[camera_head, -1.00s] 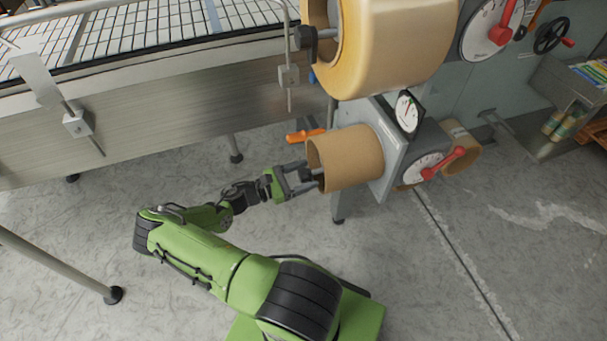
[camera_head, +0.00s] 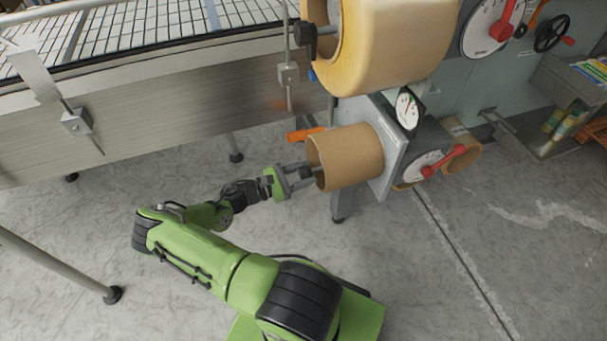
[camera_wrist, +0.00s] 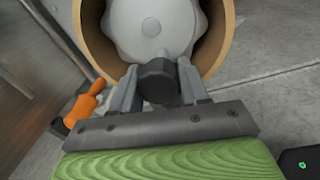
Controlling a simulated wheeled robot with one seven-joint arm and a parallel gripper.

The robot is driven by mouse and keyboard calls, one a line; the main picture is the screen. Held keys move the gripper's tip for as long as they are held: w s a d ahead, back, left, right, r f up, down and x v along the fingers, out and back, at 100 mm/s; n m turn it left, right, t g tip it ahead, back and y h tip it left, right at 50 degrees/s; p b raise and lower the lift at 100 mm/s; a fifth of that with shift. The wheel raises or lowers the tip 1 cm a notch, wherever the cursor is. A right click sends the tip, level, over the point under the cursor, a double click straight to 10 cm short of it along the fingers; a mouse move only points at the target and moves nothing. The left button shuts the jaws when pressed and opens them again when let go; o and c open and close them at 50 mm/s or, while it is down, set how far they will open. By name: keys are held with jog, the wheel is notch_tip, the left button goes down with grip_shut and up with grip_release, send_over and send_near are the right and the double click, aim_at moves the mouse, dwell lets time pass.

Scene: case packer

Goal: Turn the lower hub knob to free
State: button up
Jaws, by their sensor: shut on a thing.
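The lower hub knob (camera_wrist: 157,80) is a dark, faceted knob in front of a light grey hub (camera_wrist: 152,28) inside a brown cardboard core (camera_wrist: 222,62) in the wrist view. In the head view the core (camera_head: 347,157) sticks out from the machine's lower panel and hides most of the hub. My gripper (camera_wrist: 157,88) has its two grey fingers on either side of the knob and is shut on it. In the head view my gripper (camera_head: 300,176) reaches into the open left end of the core.
An orange handle (camera_head: 304,134) is just behind and left of the core; it also shows in the wrist view (camera_wrist: 84,104). A large tape roll (camera_head: 395,45) hangs above. Dials with red pointers (camera_head: 443,162) are to the right. The floor around my arm is open.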

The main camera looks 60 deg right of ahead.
jog(key=m+b, duration=0.2)
jog(key=m, duration=0.2)
jog(key=shift+w+f+b, duration=0.1)
jog(key=shift+f+b, duration=0.05)
jog(key=shift+b, duration=0.25)
jog(key=m+g+b, duration=0.1)
jog(key=m+b, duration=0.2)
jog(key=m, duration=0.1)
jog(key=shift+m, duration=0.4)
jog(key=m+b, duration=0.3)
jog(key=m, duration=0.2)
jog(key=shift+r+m+g+b, duration=0.2)
jog(key=shift+m+b, duration=0.4)
jog(key=shift+m, duration=0.4)
jog(key=shift+r+m+g+b, duration=0.1)
jog(key=shift+m+g+b, duration=0.1)
jog(key=shift+m+b, duration=0.6)
jog(key=shift+r+m, duration=0.1)
jog(key=shift+m, duration=0.3)
jog(key=o, duration=1)
